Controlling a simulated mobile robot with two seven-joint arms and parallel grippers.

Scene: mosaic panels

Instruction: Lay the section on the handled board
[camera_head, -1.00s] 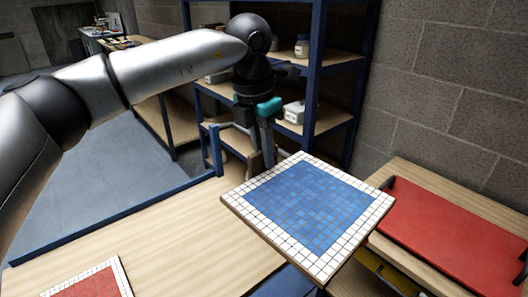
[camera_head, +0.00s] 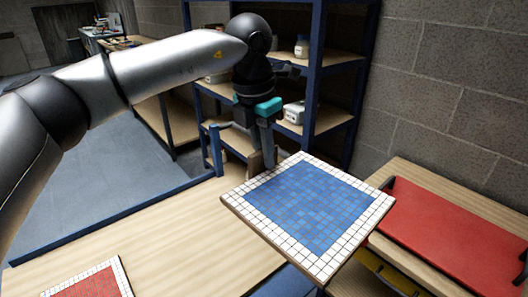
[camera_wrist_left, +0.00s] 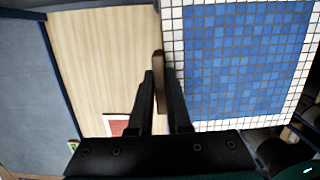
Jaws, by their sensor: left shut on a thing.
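The section is a square panel of blue tiles with a white tiled border (camera_head: 310,208), and it also fills the right of the left wrist view (camera_wrist_left: 240,60). My left gripper (camera_head: 262,158) is shut on a wooden piece at the panel's edge, seen between the fingers (camera_wrist_left: 158,78) in the left wrist view. The panel is held out roughly level, over the gap between the bench and the right-hand table. The handled board (camera_head: 455,228) is red with dark handles and lies bare on that table, right of the panel. My right gripper is not in view.
A pale wooden bench (camera_head: 150,250) spans the lower left, with a red and white tiled panel (camera_head: 92,284) on it. Blue shelving (camera_head: 315,90) with jars stands behind the gripper. A block wall (camera_head: 450,90) closes the right. Something yellow (camera_head: 385,272) sits under the right-hand table.

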